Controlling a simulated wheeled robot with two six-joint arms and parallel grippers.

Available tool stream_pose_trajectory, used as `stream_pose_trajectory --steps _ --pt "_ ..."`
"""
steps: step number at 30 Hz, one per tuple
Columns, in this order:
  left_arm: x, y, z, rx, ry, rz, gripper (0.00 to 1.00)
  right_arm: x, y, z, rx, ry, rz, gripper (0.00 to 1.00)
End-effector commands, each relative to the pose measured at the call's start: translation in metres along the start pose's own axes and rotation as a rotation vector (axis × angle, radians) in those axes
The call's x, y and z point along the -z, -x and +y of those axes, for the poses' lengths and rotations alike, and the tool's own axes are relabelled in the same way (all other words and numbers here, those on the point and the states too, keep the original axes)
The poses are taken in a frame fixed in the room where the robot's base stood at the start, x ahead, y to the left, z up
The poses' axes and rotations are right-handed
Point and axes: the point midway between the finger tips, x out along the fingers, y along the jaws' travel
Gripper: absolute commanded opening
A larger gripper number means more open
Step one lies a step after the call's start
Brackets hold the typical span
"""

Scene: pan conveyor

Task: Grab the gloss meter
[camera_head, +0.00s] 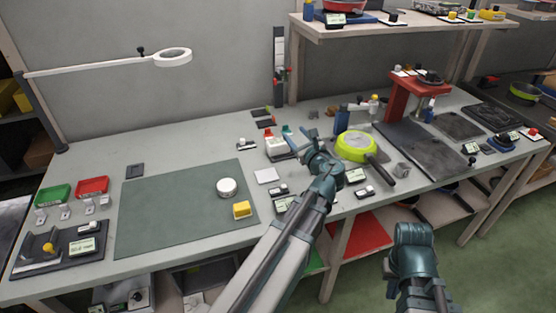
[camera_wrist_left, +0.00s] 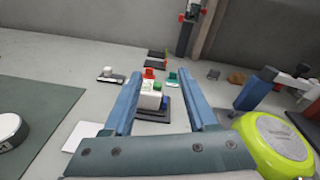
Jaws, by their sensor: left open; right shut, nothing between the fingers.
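A small white instrument (camera_head: 277,146) with green and red parts, which looks like the gloss meter, sits on a dark base on the bench. In the left wrist view the white instrument (camera_wrist_left: 150,97) shows between and beyond my fingers. My left gripper (camera_head: 300,140) is open and empty, with its fingers pointing at it. In the left wrist view the two blue fingers of my left gripper (camera_wrist_left: 163,75) stand apart on either side of it. My right gripper (camera_head: 411,236) is shut and empty in front of the bench, its fingertips hard to make out.
A lime-green pan (camera_head: 356,146) lies just right of my left gripper. A blue-handled device (camera_wrist_left: 262,88) stands behind it. A white square tile (camera_head: 266,175) lies left. The green mat (camera_head: 165,215) carries a white round item (camera_head: 227,187) and yellow block (camera_head: 241,209).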

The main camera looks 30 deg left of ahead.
Motion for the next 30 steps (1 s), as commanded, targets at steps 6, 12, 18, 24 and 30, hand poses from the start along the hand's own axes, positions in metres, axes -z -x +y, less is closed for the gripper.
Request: stream_pose_trajectory --steps 6,12,18,24,30 --pt "-0.009 -0.018 -0.004 0.049 -0.24 -0.104 0.57 0.001 -0.016 -0.002 0.0 0.0 0.0 0.0" --pt "-0.01 -0.018 -0.005 0.054 -0.261 -0.112 0.57 0.001 -0.017 -0.002 0.0 0.0 0.0 0.0" --pt "0.006 -0.02 -0.001 0.053 -0.258 -0.111 0.57 0.002 -0.033 -0.003 0.0 0.0 0.0 0.0" --pt "0.033 -0.023 0.007 0.052 -0.257 -0.11 0.57 0.004 -0.061 -0.006 0.0 0.0 0.0 0.0" --pt "0.06 -0.026 0.014 0.052 -0.256 -0.11 0.57 0.005 -0.089 -0.009 0.0 0.0 0.0 0.0"
